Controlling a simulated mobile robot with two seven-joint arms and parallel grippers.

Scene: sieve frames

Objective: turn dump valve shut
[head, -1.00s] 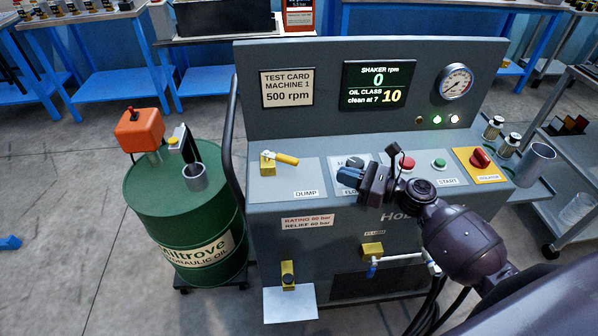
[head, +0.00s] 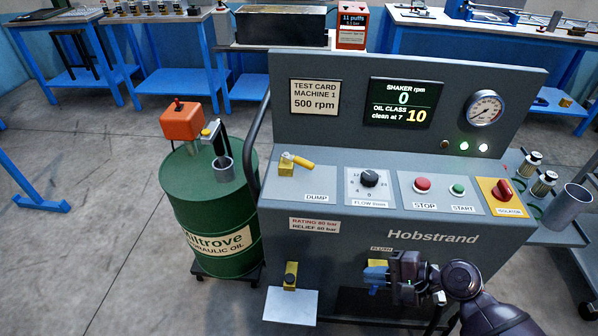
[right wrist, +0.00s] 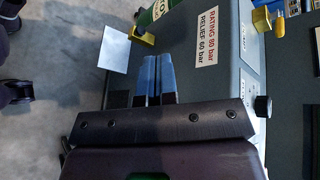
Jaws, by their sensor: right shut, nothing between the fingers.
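The dump valve (head: 299,160) is on the left of the machine's sloped panel, above the DUMP label. Its yellow lever points right and slightly toward the front, from a yellow block. In the right wrist view the yellow valve (right wrist: 262,18) shows at the upper right, partly cut off by the top edge. My right gripper (head: 373,274) is in front of the machine's lower face, below and to the right of the dump valve. Its blue fingers (right wrist: 158,62) are shut with nothing between them, and they cover part of the FLUSH fitting. My left gripper is out of view.
The flow dial (head: 369,178), red STOP button (head: 422,185), green START button (head: 457,189) and red isolator (head: 502,190) line the panel. A green oil drum (head: 205,200) stands left of the machine. A yellow tap (head: 290,275) sits low above a pale plate (head: 290,305).

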